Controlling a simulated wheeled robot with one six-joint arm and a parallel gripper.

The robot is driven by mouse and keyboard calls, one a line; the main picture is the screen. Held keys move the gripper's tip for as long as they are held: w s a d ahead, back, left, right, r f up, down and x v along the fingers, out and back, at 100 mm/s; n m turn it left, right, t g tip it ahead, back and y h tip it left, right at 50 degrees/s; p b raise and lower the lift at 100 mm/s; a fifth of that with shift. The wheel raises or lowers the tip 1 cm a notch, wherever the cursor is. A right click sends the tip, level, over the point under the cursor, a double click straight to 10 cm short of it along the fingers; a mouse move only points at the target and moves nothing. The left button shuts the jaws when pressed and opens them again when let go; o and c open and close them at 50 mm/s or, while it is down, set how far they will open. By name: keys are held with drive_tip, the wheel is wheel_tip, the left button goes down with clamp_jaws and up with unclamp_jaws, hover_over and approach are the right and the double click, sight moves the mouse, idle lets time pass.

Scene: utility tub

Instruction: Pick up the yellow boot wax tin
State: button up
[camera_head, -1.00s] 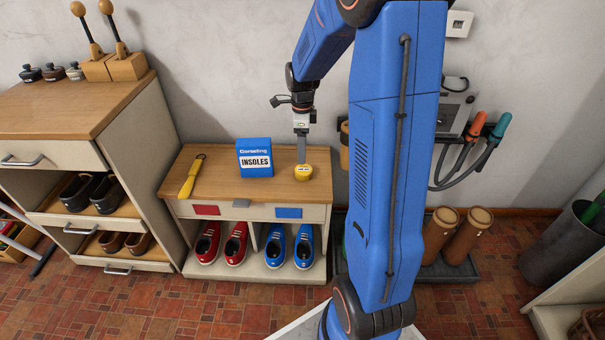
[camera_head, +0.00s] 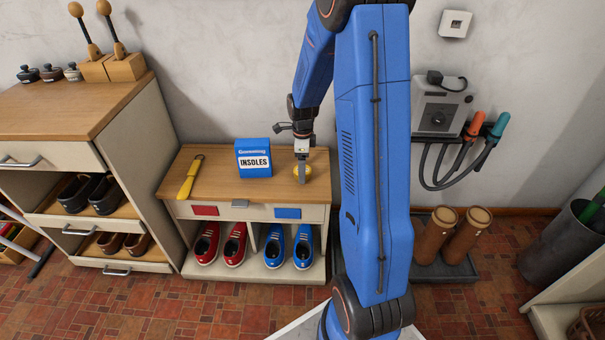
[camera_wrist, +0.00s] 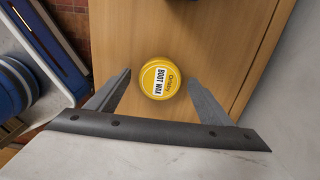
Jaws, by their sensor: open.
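The yellow boot wax tin (camera_wrist: 161,79) lies label up on the wooden bench top, seen whole in the wrist view. In the head view the tin (camera_head: 309,170) is partly hidden behind my gripper (camera_head: 302,180). My gripper is open and points down at the bench. In the wrist view its two fingers (camera_wrist: 160,88) stand left and right of the tin, with a gap on each side. Nothing is held.
A blue insoles box (camera_head: 254,158) stands left of the tin on the bench (camera_head: 222,175). A yellow-handled tool (camera_head: 190,177) lies farther left. Red shoes (camera_head: 221,244) and blue shoes (camera_head: 289,246) sit below. A wall rises behind.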

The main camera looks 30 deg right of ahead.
drive_tip(key=c, duration=1.2)
